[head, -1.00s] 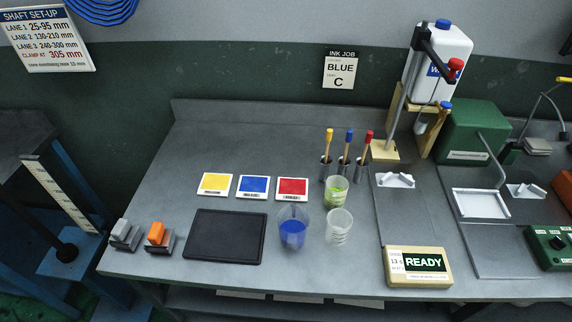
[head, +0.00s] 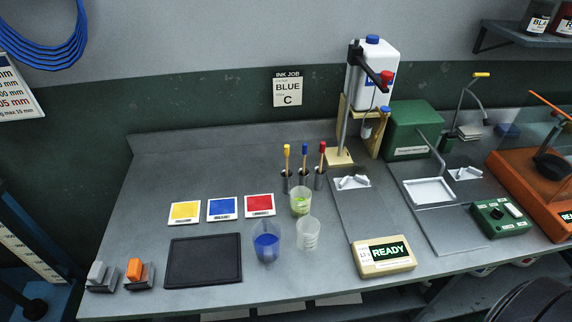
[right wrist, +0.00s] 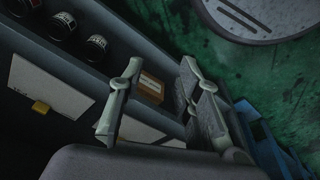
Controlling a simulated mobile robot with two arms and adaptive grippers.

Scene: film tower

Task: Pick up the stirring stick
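Three wooden sticks stand upright in small metal holders at the back middle of the bench in the head view. One has a yellow top (head: 286,156), one a blue top (head: 304,158) and one a red top (head: 321,156). Their lower ends are hidden in the holders. My right gripper (right wrist: 157,88) shows in the right wrist view with its fingers apart and nothing between them. It is over the floor and a low shelf, away from the sticks. My left gripper is not in view.
In front of the sticks stand a cup with green content (head: 300,203), a cup with blue liquid (head: 266,247) and an empty clear cup (head: 308,234). A black mat (head: 204,260) and a READY display box (head: 384,256) flank them. The bench's left back is clear.

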